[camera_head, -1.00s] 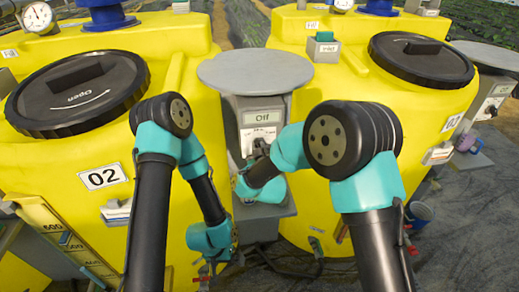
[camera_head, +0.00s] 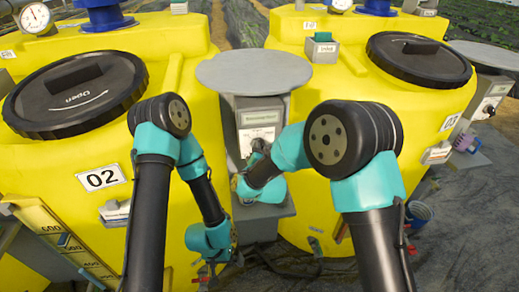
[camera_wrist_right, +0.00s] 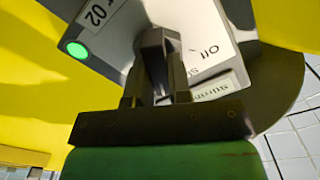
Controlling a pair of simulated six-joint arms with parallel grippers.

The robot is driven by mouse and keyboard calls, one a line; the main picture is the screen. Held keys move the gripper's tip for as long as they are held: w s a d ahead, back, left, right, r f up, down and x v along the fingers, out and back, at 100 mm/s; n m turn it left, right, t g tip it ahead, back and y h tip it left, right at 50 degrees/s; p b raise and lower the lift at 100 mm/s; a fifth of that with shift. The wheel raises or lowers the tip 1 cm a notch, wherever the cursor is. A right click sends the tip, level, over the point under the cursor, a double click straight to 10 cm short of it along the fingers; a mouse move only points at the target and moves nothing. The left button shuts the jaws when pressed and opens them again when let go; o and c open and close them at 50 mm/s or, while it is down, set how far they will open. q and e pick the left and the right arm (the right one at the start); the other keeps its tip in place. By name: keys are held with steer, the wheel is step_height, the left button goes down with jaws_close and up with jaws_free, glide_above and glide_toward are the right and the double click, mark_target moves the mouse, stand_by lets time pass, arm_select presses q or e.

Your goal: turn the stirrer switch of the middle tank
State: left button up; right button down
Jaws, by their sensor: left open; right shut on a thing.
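The stirrer switch is a dark knob (camera_wrist_right: 153,42) on a grey control box (camera_head: 262,110) with a round grey top, between two yellow tanks. In the right wrist view the box face carries "02", "Off" and a lit green lamp (camera_wrist_right: 77,50). In the head view the box's display (camera_head: 260,117) shows a longer word, too small to read surely. My right gripper (camera_wrist_right: 155,85) is shut on the knob, one finger on each side. My left gripper (camera_head: 212,270) is open, low and empty, beside the left tank.
Tank 02 (camera_head: 165,130) is at left with a black lid (camera_head: 75,92); tank 03 (camera_head: 340,85) is at right with another lid (camera_head: 420,58). A similar box (camera_head: 490,100) stands at the far right.

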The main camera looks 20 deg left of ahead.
steer(key=shift+m, duration=1.7)
steer(key=c, duration=1.1)
jaws_free()
steer(key=shift+o, duration=0.2)
steer(key=shift+s+d, duration=0.1)
steer(key=v, duration=1.7)
steer(key=shift+f, duration=0.1)
